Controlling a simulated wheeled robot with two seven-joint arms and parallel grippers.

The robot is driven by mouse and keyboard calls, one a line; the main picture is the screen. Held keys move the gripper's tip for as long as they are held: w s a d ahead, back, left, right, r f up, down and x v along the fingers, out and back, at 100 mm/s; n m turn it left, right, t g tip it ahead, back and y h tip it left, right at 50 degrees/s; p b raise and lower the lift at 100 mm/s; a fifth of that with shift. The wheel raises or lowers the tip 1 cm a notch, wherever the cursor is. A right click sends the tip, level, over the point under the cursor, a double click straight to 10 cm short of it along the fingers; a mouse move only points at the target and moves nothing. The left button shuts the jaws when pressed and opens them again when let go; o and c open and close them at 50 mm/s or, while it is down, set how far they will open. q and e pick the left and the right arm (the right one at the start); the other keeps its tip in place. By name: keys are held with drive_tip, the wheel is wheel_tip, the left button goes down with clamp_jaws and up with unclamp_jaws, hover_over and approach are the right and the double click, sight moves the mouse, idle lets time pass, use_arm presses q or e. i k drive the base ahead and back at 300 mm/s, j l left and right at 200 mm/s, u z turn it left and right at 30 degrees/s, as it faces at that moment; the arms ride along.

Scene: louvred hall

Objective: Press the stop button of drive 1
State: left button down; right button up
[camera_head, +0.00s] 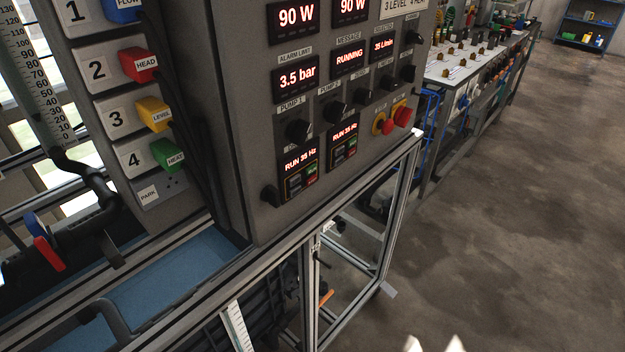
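Two small drive units sit low on the grey control panel. The left drive (299,172) and the right drive (344,146) both show "RUN 35 Hz" in red. Their name labels are too small to read, so I cannot confirm which is drive 1. Under each display is a keypad with a dark red key and a green key; the left drive's red key (294,184) is beside its green key (311,175). Two pale fingertips, apparently my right gripper (435,346), show at the bottom edge, apart and empty, well below the panel. My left gripper is out of view.
Black knobs (298,130) surround the drives, and a red mushroom button (403,116) is to their right. Coloured, numbered plugs (139,65) with cables hang left. A metal frame (370,180) edges the panel's bottom. The floor (500,230) at right is clear.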

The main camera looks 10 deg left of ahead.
sight(310, 181)
drive_tip(key=l+u, duration=0.15)
drive_tip(key=l, duration=0.25)
drive_tip(key=k+l+u, duration=0.15)
drive_tip(key=l, duration=0.3)
drive_tip(key=l+u, duration=0.1)
drive_tip(key=l, duration=0.3)
drive_tip(key=k+l+u, duration=0.15)
drive_tip(key=l, duration=0.25)
drive_tip(key=l+u, duration=0.15)
drive_tip(key=l, duration=0.25)
